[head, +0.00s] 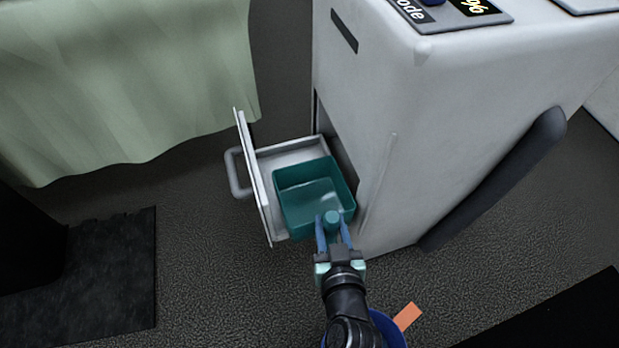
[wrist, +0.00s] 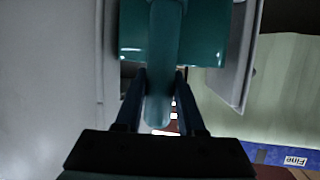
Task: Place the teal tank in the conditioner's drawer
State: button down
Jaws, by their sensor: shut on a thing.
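The teal tank (head: 301,190) is an open rectangular box, and it sits within the outline of the pulled-out drawer (head: 310,145) of the white conditioner (head: 400,100). I cannot tell whether its underside touches the drawer floor. My gripper (head: 333,222) is shut on the tank's handle at its near side. In the wrist view, the two dark fingers of my gripper (wrist: 163,90) flank the teal handle, with the tank (wrist: 205,35) beyond it. The drawer's front panel (head: 255,180) stands to the left of the tank, with a grey handle (head: 234,172) outside it.
A pale green cloth (head: 120,80) hangs at the upper left. A dark bar (head: 500,175) runs along the conditioner's right side. A blue round object (head: 390,328) and an orange strip (head: 407,316) show near my arm. Dark floor is open left of the drawer.

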jog(key=p, duration=0.2)
send_over(309, 203)
notch_tip(309, 203, down, 4)
jog(key=b, duration=0.3)
jog(key=shift+r+b, duration=0.2)
jog(key=shift+b, duration=0.15)
jog(key=shift+r, duration=0.1)
jog(key=c, duration=0.5)
grip_release()
jog(key=p+v, duration=0.5)
jog(key=v, duration=0.7)
